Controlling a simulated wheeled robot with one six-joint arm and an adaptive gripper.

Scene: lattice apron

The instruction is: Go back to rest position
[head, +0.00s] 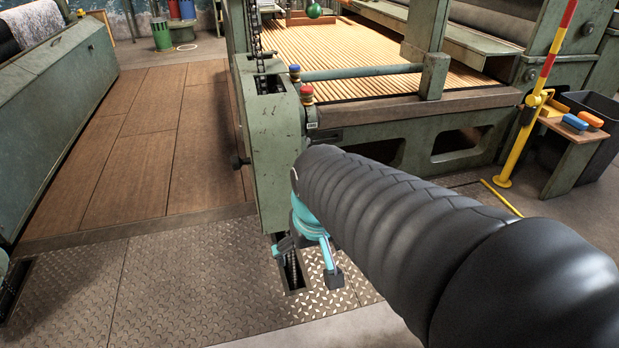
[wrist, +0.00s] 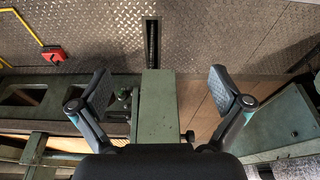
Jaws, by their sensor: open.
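My gripper (head: 308,262) is at the end of my black sleeved arm, in front of the green machine post (head: 272,140) in the head view. Its teal fingers hang over the metal floor plates. In the wrist view my gripper (wrist: 162,90) has its two grey-padded fingers spread wide, with nothing between them. The green post (wrist: 157,105) shows behind and between the fingers there. My arm hides part of the machine's front in the head view.
Treadplate flooring (head: 150,290) with a dark slot lies below my gripper. A slatted bed (head: 350,55) is behind the post. A wooden walkway (head: 150,150) at left is clear. A striped pole (head: 545,80) and small table (head: 572,135) with colored blocks stand at right.

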